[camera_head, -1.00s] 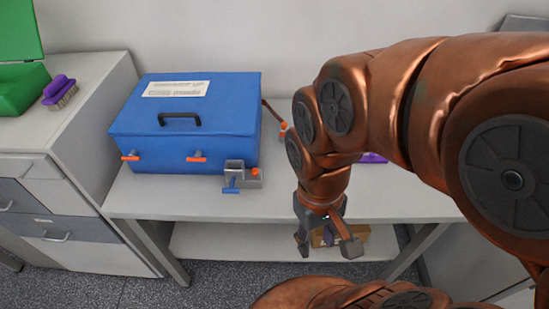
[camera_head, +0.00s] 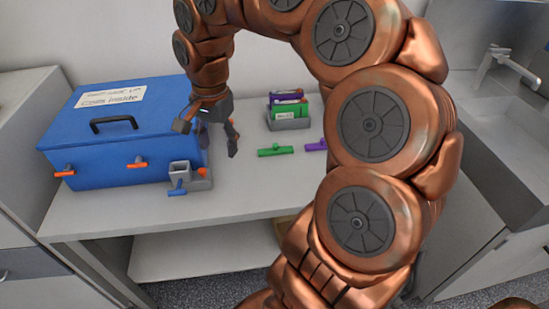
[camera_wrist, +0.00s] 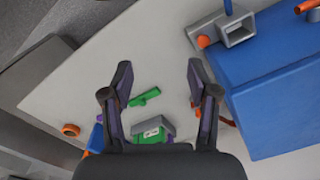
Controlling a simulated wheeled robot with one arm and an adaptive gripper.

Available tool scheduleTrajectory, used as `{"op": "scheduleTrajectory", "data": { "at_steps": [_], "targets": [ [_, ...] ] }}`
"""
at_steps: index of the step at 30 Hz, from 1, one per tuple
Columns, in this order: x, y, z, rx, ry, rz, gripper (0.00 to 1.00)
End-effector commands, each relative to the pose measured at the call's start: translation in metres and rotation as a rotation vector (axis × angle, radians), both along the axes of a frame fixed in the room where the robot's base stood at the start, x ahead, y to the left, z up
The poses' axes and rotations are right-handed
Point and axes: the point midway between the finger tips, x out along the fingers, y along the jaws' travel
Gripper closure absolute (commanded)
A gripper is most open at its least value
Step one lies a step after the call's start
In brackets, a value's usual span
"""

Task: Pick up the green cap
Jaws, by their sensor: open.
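The green cap (camera_head: 275,150) is a small green piece with a short raised knob, lying on the light worktop. It also shows in the wrist view (camera_wrist: 145,97), between and beyond the fingers. My gripper (camera_head: 207,137) is open and empty above the worktop, beside the blue box's right end and left of the cap, not touching it. In the wrist view my gripper's (camera_wrist: 159,68) two fingers stand wide apart.
A blue box (camera_head: 110,150) with a black handle and orange clamps stands left. A grey fixture (camera_head: 188,178) with a blue lever sits at its front corner. A grey holder (camera_head: 290,121) with green and purple packs stands behind the cap. A purple piece (camera_head: 316,145) lies right of it.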

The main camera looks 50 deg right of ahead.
Motion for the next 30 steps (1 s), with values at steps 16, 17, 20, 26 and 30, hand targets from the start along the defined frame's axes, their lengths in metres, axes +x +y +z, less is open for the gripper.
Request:
{"op": "scheduleTrajectory", "data": {
  "at_steps": [16,17,20,26,30],
  "targets": [
    [0.04,-0.207,-0.086,-0.003,0.023,-1.245,0.4],
    [0.039,-0.211,-0.088,-0.005,0.025,-1.268,0.4],
    [0.036,-0.217,-0.094,-0.01,0.028,-1.311,0.4],
    [0.036,-0.218,-0.11,-0.008,0.026,-1.317,0.4],
    [0.035,-0.217,-0.12,-0.009,0.028,-1.315,0.4]
  ]
}}
